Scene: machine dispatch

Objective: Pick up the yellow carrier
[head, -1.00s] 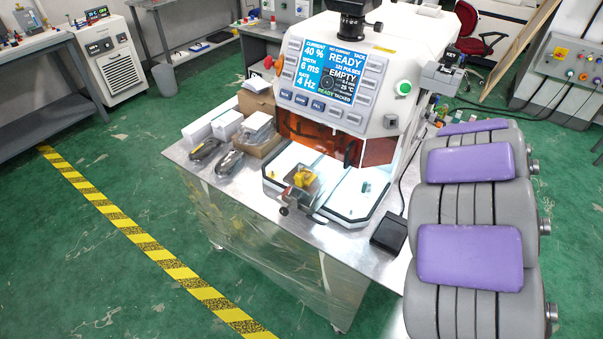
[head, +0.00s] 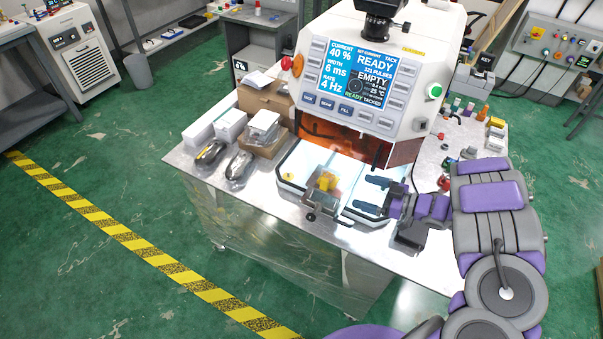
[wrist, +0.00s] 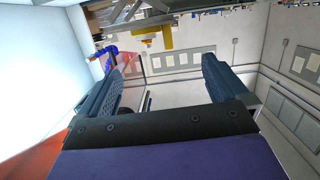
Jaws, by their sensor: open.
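The yellow carrier (head: 326,183) sits in a small metal fixture (head: 318,198) at the front of the machine's white work surface. My gripper (head: 363,194) is open and empty, to the right of the carrier and apart from it, with its dark fingers pointing left. In the wrist view my gripper (wrist: 162,72) shows two spread fingers. A yellow piece (wrist: 152,38), which looks like the carrier, shows beyond them near the top, close to metal parts. The carrier's underside is hidden in the head view.
The machine (head: 368,70) with its lit screen stands just behind the work surface. Open boxes (head: 265,97) and bagged parts (head: 240,165) lie to the left. Several small colored parts (head: 470,105) stand at the right. The table's front strip is mostly clear.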

